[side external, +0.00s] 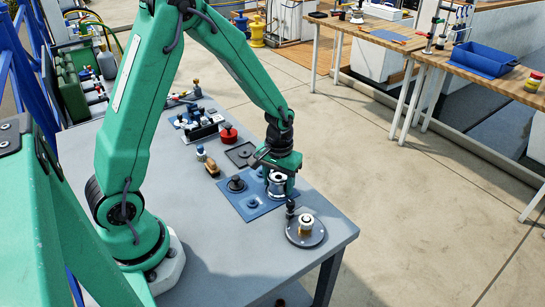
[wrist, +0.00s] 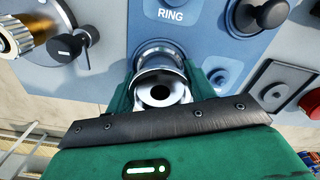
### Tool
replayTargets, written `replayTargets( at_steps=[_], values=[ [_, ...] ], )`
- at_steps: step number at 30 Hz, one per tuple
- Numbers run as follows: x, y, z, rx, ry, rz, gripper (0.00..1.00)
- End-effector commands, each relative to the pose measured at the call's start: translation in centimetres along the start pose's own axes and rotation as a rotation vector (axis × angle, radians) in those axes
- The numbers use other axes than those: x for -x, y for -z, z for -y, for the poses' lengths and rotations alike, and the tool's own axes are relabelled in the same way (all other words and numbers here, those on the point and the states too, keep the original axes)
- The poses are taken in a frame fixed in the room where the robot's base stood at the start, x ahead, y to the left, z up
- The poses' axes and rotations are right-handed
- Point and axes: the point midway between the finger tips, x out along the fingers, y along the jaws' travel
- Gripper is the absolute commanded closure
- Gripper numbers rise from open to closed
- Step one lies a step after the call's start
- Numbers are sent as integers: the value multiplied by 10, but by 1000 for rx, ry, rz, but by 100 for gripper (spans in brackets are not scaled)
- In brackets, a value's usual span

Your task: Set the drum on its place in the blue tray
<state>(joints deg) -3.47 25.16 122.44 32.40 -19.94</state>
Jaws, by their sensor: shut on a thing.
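The drum (side external: 277,184) is a shiny silver cylinder with a dark central hole, and it also shows in the wrist view (wrist: 160,88). My gripper (side external: 279,175) is shut on it, with green fingers on both sides of the drum in the wrist view. The drum is upright over the right part of the blue tray (side external: 256,211). I cannot tell whether it touches the tray. The tray also shows in the wrist view (wrist: 141,28), with a "RING" label beyond the drum. The drum's underside is hidden.
A round base with a gold spindle (side external: 305,229) stands near the table's front right corner. A dark part (side external: 236,184) sits on the tray's left side. The front left tabletop is clear.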

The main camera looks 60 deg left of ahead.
Motion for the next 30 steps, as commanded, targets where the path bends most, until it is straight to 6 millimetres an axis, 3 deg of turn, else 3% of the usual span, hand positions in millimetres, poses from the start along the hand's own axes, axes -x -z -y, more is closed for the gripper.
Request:
replayTargets(
  at_steps=[1, 2, 3, 14, 30],
  values=[
    [-1, 0, 0, 0, 0, 0, 76],
    [0, 0, 0, 0, 0, -1, 40],
    [0, 0, 0, 0, 0, -1, 37],
    [1, 0, 0, 0, 0, 0, 37],
    [29, 0, 0, 0, 0, -1, 37]
  ],
)
